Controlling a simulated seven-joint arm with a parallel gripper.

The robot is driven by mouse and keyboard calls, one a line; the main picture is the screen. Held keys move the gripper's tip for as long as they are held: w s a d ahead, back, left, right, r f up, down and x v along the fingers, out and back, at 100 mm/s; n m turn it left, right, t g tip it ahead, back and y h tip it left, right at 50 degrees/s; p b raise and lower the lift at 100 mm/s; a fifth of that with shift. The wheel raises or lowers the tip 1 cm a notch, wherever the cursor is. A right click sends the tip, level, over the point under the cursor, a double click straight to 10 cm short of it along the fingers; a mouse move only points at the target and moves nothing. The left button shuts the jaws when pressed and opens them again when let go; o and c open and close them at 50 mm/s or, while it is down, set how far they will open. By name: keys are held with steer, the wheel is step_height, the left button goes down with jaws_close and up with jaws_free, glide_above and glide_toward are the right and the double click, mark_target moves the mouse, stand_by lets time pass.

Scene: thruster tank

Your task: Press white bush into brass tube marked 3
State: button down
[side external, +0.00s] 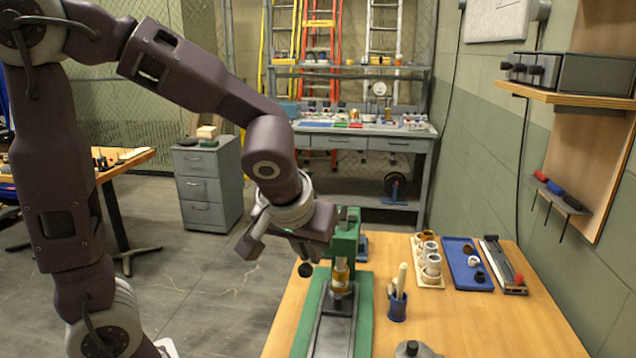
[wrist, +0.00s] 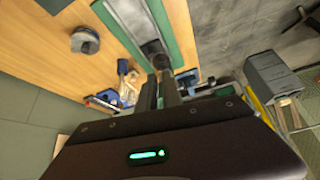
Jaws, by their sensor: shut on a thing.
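A brass-coloured tube (side external: 341,276) stands upright on the bed of a green press (side external: 345,235), under its head. Its number is too small to read. I cannot make out a white bush on it. My gripper (side external: 303,254) is just left of the press head, above and left of the tube. It is shut on what looks like the press lever, with a black knob (side external: 305,270) just below the fingers. In the wrist view the closed fingers (wrist: 168,86) point toward the press; the part between them is mostly hidden.
Right of the press stand a blue cup (side external: 397,306) with a wooden-handled tool, a pale rack (side external: 427,283) of ring-like parts, a blue tray (side external: 462,252) with black rings and a long grey tool (side external: 503,265). A round grey part (side external: 411,349) sits at the front. The right front table is clear.

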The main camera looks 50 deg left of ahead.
steer(key=s+d+r+n, duration=0.1)
steer(key=s+d+r, duration=0.4)
steer(key=r, duration=0.1)
steer(key=w+a+r+n+g+h, duration=0.35)
steer(key=a+n, duration=0.25)
steer(key=n, duration=0.4)
steer(key=w+a+r+n+g+h, duration=0.2)
steer(key=a+r+n+h, duration=0.3)
steer(key=n, duration=0.5)
steer(key=d+f+y, duration=0.1)
steer(key=d+f, duration=0.2)
steer(key=f, duration=1)
steer(key=shift+s+d+f, duration=0.2)
steer(key=shift+f, duration=0.05)
steer(key=shift+s+x, duration=0.2)
steer(key=shift+x, duration=0.65)
